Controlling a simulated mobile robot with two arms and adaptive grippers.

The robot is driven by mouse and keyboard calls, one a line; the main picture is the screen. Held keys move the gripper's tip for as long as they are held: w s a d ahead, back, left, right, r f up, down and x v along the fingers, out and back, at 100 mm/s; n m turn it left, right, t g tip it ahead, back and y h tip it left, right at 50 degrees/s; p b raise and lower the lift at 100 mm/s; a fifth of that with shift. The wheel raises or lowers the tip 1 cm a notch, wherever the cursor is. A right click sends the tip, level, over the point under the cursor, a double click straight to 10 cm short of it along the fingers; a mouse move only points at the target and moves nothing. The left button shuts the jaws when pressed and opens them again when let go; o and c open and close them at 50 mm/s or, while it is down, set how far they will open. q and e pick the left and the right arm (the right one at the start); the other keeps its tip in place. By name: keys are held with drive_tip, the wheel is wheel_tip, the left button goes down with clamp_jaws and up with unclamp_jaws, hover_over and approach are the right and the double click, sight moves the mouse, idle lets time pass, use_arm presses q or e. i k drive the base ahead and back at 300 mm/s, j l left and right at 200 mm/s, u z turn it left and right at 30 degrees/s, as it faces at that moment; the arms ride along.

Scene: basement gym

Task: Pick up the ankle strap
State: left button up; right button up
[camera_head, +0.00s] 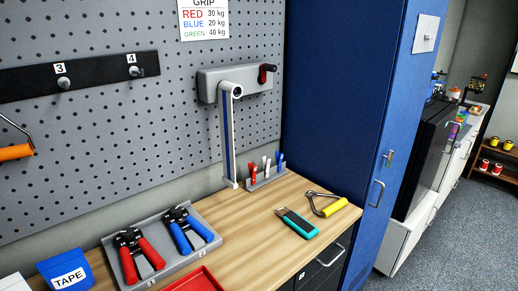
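I cannot clearly make out an ankle strap. A flat teal piece with a dark end (297,223) lies on the wooden bench top (235,243). Just behind it, to the right, lies a yellow-handled piece with a metal loop (328,205), like a cable handle. The two lie close together near the bench's right end; I cannot tell if either is a strap. Neither of my grippers shows in the head view.
A grey tray (198,255) holds red (138,253) and blue (185,228) hand grips. A blue TAPE box (66,269) and red tray (194,281) sit in front. A wall bracket with crank (235,82) stands behind. A tall blue cabinet (345,90) bounds the right.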

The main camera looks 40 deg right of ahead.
sight(303, 228)
drive_tip(key=z, duration=1.6)
